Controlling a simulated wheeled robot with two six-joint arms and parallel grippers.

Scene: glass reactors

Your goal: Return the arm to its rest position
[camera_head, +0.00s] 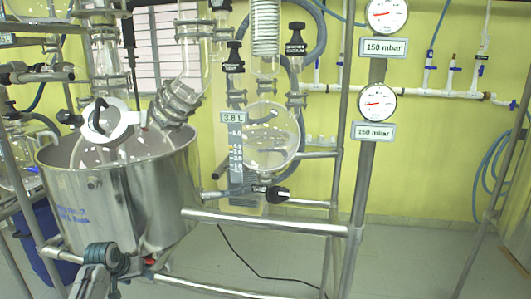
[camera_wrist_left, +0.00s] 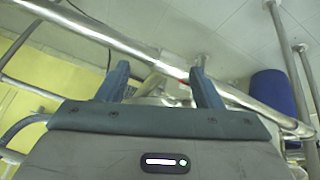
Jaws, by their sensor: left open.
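My left gripper (camera_head: 106,257) is low at the left in the head view, in front of the steel vessel (camera_head: 120,215) and near the lower frame rail. In the left wrist view its two blue fingers (camera_wrist_left: 161,78) stand apart, with nothing held between them. A steel rail (camera_wrist_left: 110,38) crosses just beyond the fingertips; I cannot tell whether they touch it. My right gripper is not in view.
Steel frame rails (camera_head: 265,221) and an upright post (camera_head: 358,200) stand right of the vessel. A round glass flask (camera_head: 275,140) hangs above. A blue bin (camera_head: 42,240) is at the lower left. Floor (camera_head: 430,260) at the right is mostly clear; a black cable lies mid-floor.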

